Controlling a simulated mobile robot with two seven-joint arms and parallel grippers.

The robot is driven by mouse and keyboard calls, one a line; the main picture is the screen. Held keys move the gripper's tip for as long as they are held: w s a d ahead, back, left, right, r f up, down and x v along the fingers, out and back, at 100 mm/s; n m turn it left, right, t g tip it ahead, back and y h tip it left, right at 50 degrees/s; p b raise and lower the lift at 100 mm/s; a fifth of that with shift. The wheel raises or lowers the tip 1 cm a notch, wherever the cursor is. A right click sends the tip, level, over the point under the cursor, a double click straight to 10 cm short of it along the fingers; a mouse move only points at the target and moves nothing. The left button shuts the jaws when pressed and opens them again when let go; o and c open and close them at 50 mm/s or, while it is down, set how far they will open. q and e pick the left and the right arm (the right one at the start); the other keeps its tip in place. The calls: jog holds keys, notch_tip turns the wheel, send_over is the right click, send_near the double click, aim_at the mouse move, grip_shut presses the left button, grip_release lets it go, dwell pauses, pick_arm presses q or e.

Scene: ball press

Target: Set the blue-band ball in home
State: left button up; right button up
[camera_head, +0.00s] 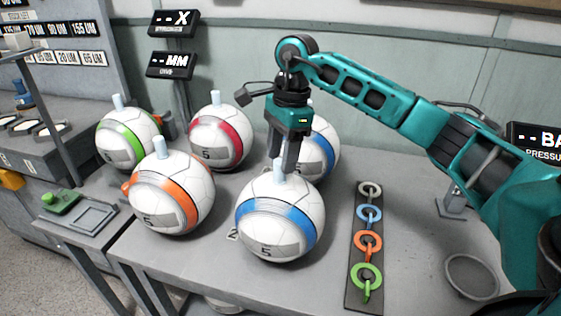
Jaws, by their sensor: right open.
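A white ball with a blue band (252,213) sits on the grey table at the front centre, with a pale peg on top. Another ball with a blue band (325,143) stands behind it, partly hidden by my right gripper. My right gripper (281,162) points down with open fingers right at the front ball's peg. It holds nothing that I can make out, and I cannot tell whether the fingers touch the peg. I cannot tell which spot is home. My left gripper is not in view.
Balls with green (123,130), red (232,125) and orange (182,190) bands stand to the left. A dark strip with coloured rings (355,285) lies to the right. A round dish (472,277) is at far right. Table between strip and dish is clear.

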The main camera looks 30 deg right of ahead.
notch_tip(320, 180, up, 10)
jog(key=d, duration=0.1)
jog(key=shift+d+f, duration=0.25)
jog(key=shift+s, duration=0.2)
